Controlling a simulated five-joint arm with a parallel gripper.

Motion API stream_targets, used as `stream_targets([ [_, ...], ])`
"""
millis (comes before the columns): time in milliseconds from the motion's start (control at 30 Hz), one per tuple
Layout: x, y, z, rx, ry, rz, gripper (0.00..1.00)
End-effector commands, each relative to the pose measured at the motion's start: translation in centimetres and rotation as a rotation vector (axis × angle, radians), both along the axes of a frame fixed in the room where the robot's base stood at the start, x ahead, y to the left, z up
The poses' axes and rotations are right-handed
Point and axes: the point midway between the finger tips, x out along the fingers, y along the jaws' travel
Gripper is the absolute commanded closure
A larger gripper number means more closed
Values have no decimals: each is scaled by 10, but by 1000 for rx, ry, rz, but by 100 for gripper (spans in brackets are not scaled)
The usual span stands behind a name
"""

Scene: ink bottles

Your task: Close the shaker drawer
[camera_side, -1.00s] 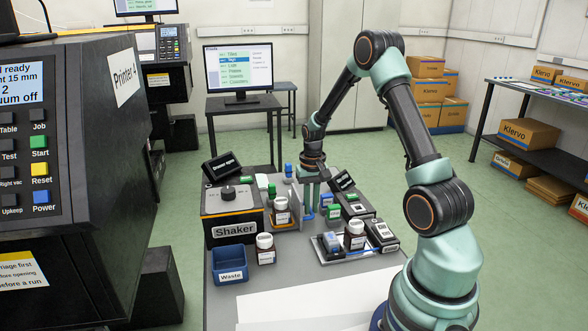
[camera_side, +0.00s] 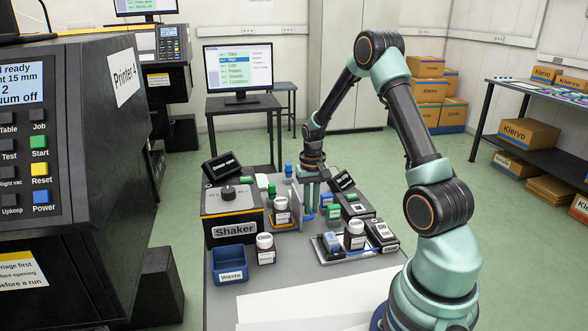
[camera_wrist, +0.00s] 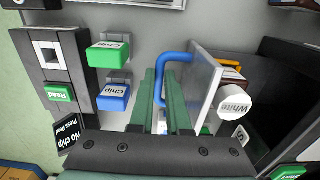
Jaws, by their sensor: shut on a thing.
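The shaker (camera_side: 232,205) is a grey and black box with a dial on top and a "Shaker" label, at the left of the bench. Its drawer stands open on the right side, with a brown bottle (camera_side: 282,212) in it. In the wrist view the drawer's pale front panel (camera_wrist: 204,88) has a blue handle (camera_wrist: 175,58); a white-capped bottle (camera_wrist: 236,98) is behind the panel. My gripper (camera_wrist: 161,88) has its green fingers shut on the handle, just outside the panel. In the side view my gripper (camera_side: 311,190) is beside the drawer; its fingertips are hard to make out.
A blue waste bin (camera_side: 229,277) and a brown bottle (camera_side: 265,250) stand in front of the shaker. Green and blue chip blocks (camera_wrist: 108,55) and a chip reader (camera_wrist: 58,72) lie near my gripper. A tray with a bottle (camera_side: 354,236) is at right front.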

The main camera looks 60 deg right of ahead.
Motion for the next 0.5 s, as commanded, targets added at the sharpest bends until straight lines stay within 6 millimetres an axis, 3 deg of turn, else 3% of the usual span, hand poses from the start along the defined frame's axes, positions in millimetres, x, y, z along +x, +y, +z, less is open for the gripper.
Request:
stream_targets([
  [500, 6, 6, 1, 1, 1, 1, 100],
])
